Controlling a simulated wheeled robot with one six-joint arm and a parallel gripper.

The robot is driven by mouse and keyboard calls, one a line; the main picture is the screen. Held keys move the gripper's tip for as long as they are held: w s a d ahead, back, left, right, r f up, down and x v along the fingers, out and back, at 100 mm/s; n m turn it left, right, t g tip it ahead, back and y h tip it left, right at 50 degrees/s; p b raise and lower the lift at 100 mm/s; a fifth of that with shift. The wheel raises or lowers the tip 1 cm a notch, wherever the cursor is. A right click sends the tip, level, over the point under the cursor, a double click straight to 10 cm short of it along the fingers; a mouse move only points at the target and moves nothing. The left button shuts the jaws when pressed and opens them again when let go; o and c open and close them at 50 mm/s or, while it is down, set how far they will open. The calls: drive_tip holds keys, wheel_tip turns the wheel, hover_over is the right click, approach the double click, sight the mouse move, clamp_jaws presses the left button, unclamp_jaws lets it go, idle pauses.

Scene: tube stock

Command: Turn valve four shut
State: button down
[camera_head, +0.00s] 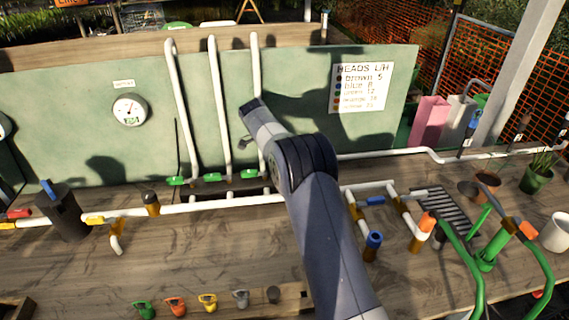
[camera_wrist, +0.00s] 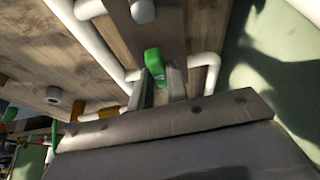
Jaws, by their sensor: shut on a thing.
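In the wrist view my gripper (camera_wrist: 161,88) has its two fingers closed around a green valve handle (camera_wrist: 154,64). The handle's green end shows between and just beyond the fingers, close to white pipework. In the head view three green handles, left (camera_head: 176,181), middle (camera_head: 212,177) and right (camera_head: 249,173), sit at the foot of the white uprights by the green board. My arm covers the fingers and the spot they hold there. I cannot read a valve number on the gripped handle.
The green board (camera_head: 60,120) stands close behind the pipes, with a round gauge (camera_head: 130,110) and a written sign (camera_head: 360,88). A long white pipe (camera_head: 225,205) crosses the wooden bench (camera_head: 190,250). Coloured fittings line the front. Blue and orange-capped stubs stand right of my arm.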

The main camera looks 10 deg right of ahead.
drive_tip(key=shift+w+m, duration=0.2)
drive_tip(key=shift+m, duration=0.2)
drive_tip(key=c, duration=1.4)
unclamp_jaws()
drive_tip(key=shift+o, duration=0.2)
drive_tip(key=shift+r, duration=0.1)
drive_tip(key=v, duration=1)
drive_tip(key=shift+r, duration=0.3)
drive_tip(key=shift+w+a, duration=0.15)
drive_tip(key=x, duration=1.1)
drive_tip(key=shift+s, duration=0.2)
drive_tip(key=shift+a+r, duration=0.1)
drive_tip(key=shift+r, duration=0.05)
